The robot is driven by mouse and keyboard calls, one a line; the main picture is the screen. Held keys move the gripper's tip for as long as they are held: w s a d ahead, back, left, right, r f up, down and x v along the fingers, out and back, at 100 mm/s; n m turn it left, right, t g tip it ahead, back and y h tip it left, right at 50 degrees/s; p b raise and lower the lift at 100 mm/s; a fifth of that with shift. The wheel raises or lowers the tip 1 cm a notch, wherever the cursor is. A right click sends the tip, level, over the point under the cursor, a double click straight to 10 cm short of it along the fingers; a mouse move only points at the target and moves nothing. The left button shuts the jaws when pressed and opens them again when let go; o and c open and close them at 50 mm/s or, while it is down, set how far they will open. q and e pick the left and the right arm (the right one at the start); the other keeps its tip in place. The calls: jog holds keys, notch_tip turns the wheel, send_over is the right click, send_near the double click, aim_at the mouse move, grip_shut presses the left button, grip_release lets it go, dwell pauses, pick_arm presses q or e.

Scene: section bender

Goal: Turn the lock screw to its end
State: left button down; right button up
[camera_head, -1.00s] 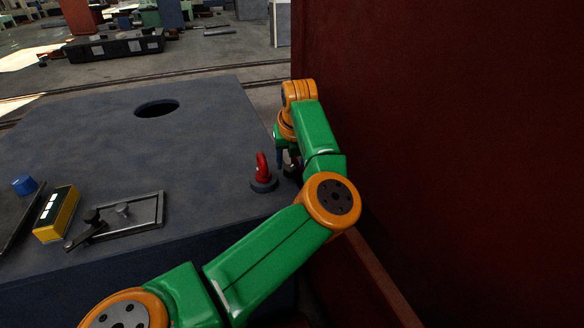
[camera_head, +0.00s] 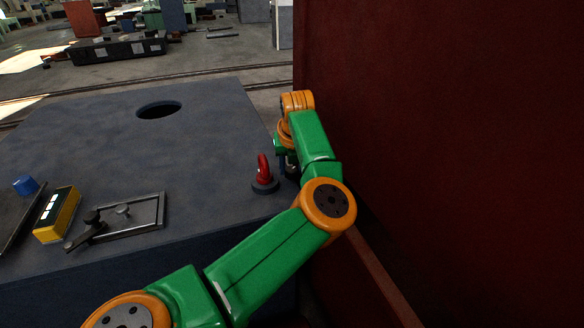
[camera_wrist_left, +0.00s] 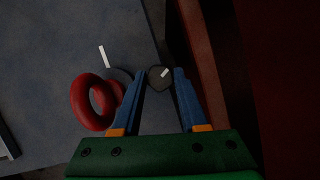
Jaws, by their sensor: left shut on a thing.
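The lock screw, a dark round knob (camera_wrist_left: 159,78) with a white mark on its top, sits between the two blue fingertips of my left gripper (camera_wrist_left: 160,76) in the left wrist view. The gripper is shut on it. In the head view my left gripper (camera_head: 285,164) is at the right edge of the blue-grey machine top (camera_head: 200,150), and the arm mostly hides the screw. A red ring (camera_head: 264,169) on a dark base stands just left of the gripper; it also shows in the left wrist view (camera_wrist_left: 84,104). My right gripper is not in view.
A tall dark red wall (camera_head: 440,120) rises close to the right of my left arm. A yellow box (camera_head: 56,214), a blue knob (camera_head: 25,185) and a metal frame (camera_head: 160,211) are at the left front of the top. A round hole (camera_head: 159,110) lies farther back.

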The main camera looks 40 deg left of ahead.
pick_arm(q)
jog(key=shift+f+m+b, duration=0.1)
jog(key=shift+m+b, duration=0.4)
jog(key=shift+m, duration=0.1)
jog(key=m+t+h+b, duration=0.1)
jog(key=m, duration=0.1)
jog(key=shift+a+m+b, duration=0.1)
jog(key=shift+m+b, duration=0.2)
jog(key=shift+b, duration=0.05)
jog(key=m+h+b, duration=0.1)
jog(key=m, duration=0.1)
jog(key=shift+s+m, duration=0.1)
jog(key=shift+m, duration=0.2)
jog(key=shift+a+m, duration=0.1)
jog(key=shift+m, duration=0.3)
jog(key=shift+m+t+h+b, duration=0.35)
jog(key=shift+m+h, duration=0.35)
jog(key=shift+m, duration=0.6)
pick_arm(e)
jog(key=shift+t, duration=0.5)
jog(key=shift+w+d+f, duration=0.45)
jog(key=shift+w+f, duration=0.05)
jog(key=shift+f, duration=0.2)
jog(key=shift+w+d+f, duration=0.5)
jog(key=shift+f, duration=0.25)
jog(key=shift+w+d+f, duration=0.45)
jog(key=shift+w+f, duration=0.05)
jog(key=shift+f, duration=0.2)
